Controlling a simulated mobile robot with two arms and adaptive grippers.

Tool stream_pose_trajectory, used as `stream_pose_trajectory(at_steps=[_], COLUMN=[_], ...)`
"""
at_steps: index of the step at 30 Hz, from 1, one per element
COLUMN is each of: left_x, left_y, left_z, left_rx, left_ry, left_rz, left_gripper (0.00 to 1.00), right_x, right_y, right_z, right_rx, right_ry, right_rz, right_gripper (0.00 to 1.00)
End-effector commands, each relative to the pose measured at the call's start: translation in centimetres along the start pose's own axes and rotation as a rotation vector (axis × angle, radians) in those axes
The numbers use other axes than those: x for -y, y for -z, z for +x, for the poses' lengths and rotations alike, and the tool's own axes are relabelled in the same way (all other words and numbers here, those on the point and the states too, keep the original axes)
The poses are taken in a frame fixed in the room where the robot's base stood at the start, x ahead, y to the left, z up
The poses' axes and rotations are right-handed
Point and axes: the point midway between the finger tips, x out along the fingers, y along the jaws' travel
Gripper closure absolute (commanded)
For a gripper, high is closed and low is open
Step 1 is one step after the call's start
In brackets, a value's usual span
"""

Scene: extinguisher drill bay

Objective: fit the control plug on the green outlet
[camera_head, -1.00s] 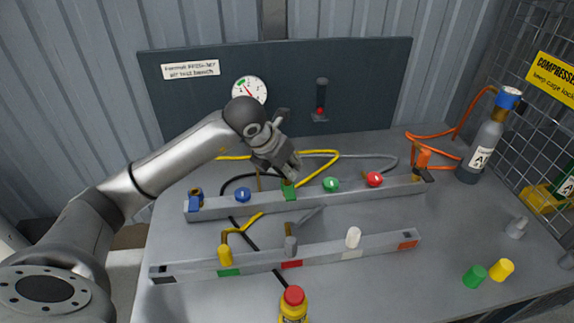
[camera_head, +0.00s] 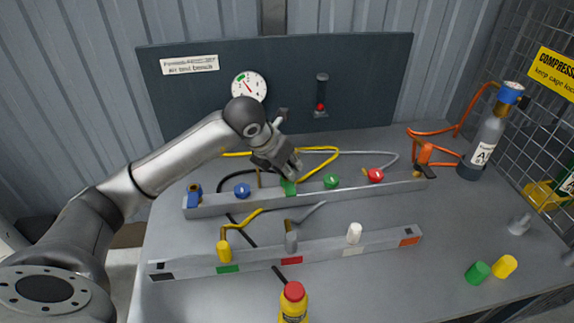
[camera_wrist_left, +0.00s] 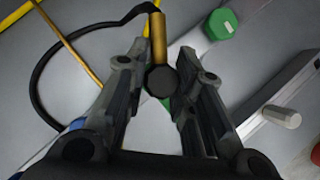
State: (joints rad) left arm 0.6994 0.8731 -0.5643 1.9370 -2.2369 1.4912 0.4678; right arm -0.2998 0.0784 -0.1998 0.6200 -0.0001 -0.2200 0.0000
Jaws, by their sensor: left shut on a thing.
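My left gripper (camera_head: 291,174) is over the rear grey rail (camera_head: 330,198), at the green outlet mark (camera_head: 289,188). In the left wrist view its fingers (camera_wrist_left: 163,78) are on either side of the control plug, a dark faceted body (camera_wrist_left: 160,81) with a brass stem (camera_wrist_left: 158,38) and a black hose (camera_wrist_left: 100,22). The gripper is shut on this plug. A bit of green (camera_wrist_left: 165,103) shows just below the plug in that view. Whether the plug is seated on the outlet is hidden. My right gripper is not in view.
Blue (camera_head: 242,191), green (camera_head: 331,181) and red (camera_head: 376,175) caps stand on the rear rail. The front rail (camera_head: 325,250) holds a yellow plug (camera_head: 224,251), a grey plug (camera_head: 291,242) and a white cap (camera_head: 354,233).

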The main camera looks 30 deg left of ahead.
Motion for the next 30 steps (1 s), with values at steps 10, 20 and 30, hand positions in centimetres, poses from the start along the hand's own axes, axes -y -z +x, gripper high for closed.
stream_pose_trajectory(at_steps=[10,20,30], left_x=[0.0,0.0,-0.1], left_y=[0.2,0.1,0.0], left_z=[0.1,-0.4,-6.9], left_rx=[-0.005,-0.002,0.001], left_ry=[0.0,-0.001,-0.002], left_rz=[0.0,0.0,0.002], left_gripper=[0.51,0.51,0.51], right_x=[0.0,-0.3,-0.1], right_y=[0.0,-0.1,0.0], right_z=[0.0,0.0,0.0], right_rx=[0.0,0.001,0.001], right_ry=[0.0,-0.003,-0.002], right_rz=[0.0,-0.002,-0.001], right_gripper=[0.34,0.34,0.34])
